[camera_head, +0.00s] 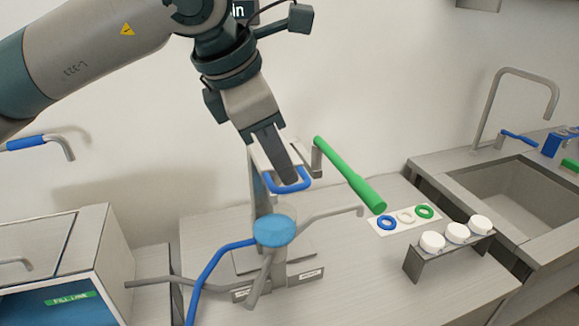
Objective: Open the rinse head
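A metal machine (258,205) stands on the counter, with a blue U-shaped handle (292,187) at its top and a green-gripped lever (352,177) reaching to the right. A round translucent blue part (275,231) sits below the blue handle. No readable label marks the rinse head, so I cannot tell which part it is. My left gripper (284,172) points down from above, its fingertips at the blue handle. I cannot tell whether they touch or grip it, as the fingers overlap in this view. My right gripper is not in view.
Blue and grey tubes (205,270) run at the machine's front left, beside a box with a green label (70,299). On the right are a card with coloured rings (406,218), a metal rack (428,267) with white-capped items, and a sink (500,195).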

